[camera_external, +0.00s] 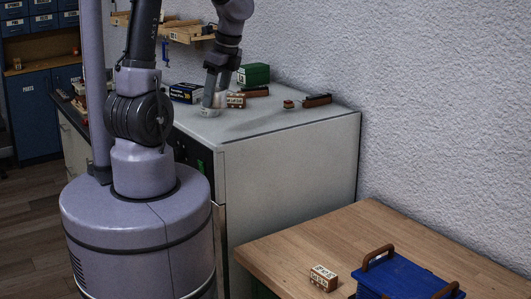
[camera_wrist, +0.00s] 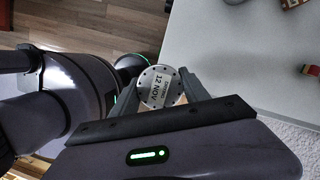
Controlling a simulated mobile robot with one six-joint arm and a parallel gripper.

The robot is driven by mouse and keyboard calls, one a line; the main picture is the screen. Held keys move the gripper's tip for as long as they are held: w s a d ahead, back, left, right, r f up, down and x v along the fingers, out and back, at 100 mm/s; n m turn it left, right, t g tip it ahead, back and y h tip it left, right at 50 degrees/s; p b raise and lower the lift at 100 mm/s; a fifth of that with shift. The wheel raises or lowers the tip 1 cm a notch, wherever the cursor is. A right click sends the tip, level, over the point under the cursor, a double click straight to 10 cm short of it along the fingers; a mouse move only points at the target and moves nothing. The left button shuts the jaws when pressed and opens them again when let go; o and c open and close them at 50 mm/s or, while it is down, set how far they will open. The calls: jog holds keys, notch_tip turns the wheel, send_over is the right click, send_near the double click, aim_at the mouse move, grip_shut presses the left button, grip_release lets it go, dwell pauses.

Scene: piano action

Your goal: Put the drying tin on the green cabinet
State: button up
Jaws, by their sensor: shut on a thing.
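The drying tin (camera_wrist: 160,87) is round and pale, with a ring of dark dots on its lid and a label reading "12 NOV". My gripper (camera_wrist: 162,92) is shut on it, one finger on each side. In the external view my gripper (camera_external: 211,101) points down over the white-topped unit (camera_external: 285,120), with the tin (camera_external: 209,112) low at its tips near the front edge. I cannot tell whether the tin touches the top. No cabinet is clearly green; a small strip of green (camera_external: 262,291) shows beneath the wooden table.
On the white top stand a dark blue box (camera_external: 186,92), a green box (camera_external: 254,74), a small labelled block (camera_external: 236,100) and a brown roller-like piece (camera_external: 318,100). The wooden table (camera_external: 320,235) carries a blue handled crate (camera_external: 408,278) and a labelled block (camera_external: 323,278).

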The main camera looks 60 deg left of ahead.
jog(key=w+d+f+m+t+b, duration=0.2)
jog(key=w+d+m+b, duration=0.7)
jog(key=b, duration=0.3)
jog(key=shift+w+d, duration=0.5)
jog(key=shift+w, duration=0.15)
jog(key=d+m+b, duration=0.3)
jog(key=d, duration=0.1)
jog(key=w+d+r+m+t+b, duration=0.1)
jog(key=d+m+b, duration=0.2)
jog(key=d, duration=0.1)
jog(key=w+d+m+t+h+b, duration=0.1)
jog(key=d+m+b, duration=0.2)
jog(key=d, duration=0.1)
jog(key=shift+w+d+r, duration=0.1)
jog(key=shift+w+r, duration=0.1)
jog(key=shift+w, duration=0.05)
jog(key=f, duration=3.2)
jog(key=shift+w+a, duration=0.1)
jog(key=shift+a, duration=0.1)
jog(key=b, duration=0.2)
send_over(346, 231)
jog(key=shift+s+d+f, duration=0.15)
jog(key=shift+s+f, duration=0.05)
jog(key=shift+f, duration=0.3)
jog(key=shift+s+d+f, duration=0.1)
jog(key=shift+s+f, duration=0.05)
jog(key=shift+f, duration=0.35)
jog(key=shift+f+b, duration=0.9)
jog(key=shift+f, duration=0.7)
jog(key=shift+s, duration=0.1)
